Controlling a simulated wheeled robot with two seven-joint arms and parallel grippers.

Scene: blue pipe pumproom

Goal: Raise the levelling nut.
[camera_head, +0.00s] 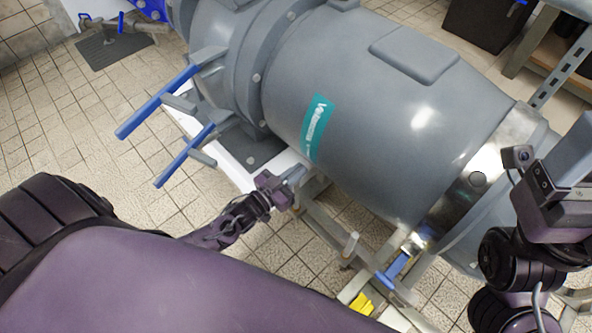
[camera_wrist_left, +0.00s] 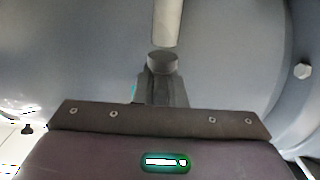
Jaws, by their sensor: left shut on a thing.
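My left gripper (camera_head: 298,174) reaches in beside the big grey pump body (camera_head: 370,110), low near the frame under it. In the left wrist view its fingers (camera_wrist_left: 161,88) are shut on a small dark piece (camera_wrist_left: 162,62) with a flat, faceted top, which looks like the levelling nut. A pale upright rod (camera_wrist_left: 167,22) lines up with this piece at the top of that view. The fingers hide the nut in the head view. My right arm's wrist (camera_head: 550,205) is at the right edge; its jaws do not show clearly.
Two blue-handled levers (camera_head: 157,102) (camera_head: 185,155) stick out left of the pump. A pale post (camera_head: 350,243), a blue handle (camera_head: 395,268) and a yellow piece (camera_head: 362,303) are on the frame to the right. The tiled floor (camera_head: 90,130) at left is mostly clear.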

